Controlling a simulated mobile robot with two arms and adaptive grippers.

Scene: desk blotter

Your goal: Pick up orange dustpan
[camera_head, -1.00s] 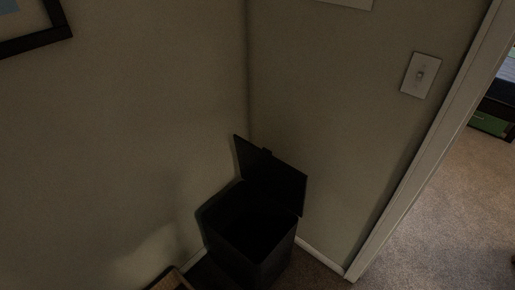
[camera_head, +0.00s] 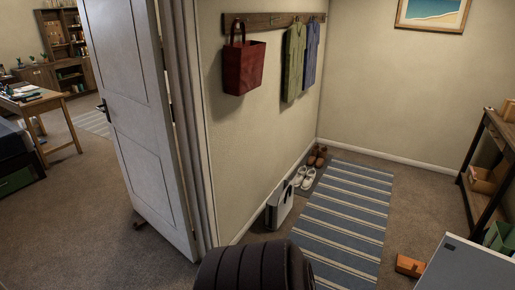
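I cannot make out a clear orange dustpan. A small orange-brown object (camera_head: 410,265) lies on the carpet at the lower right, partly cut off by a pale grey panel; I cannot tell what it is. Neither of my grippers is in view.
A striped blue rug (camera_head: 345,215) runs along the wall beside shoes (camera_head: 305,177). A dark shelf (camera_head: 481,165) stands at the right, with a green container (camera_head: 499,236) low on it. The open white door (camera_head: 130,110) is at left. Carpet beyond it is largely clear.

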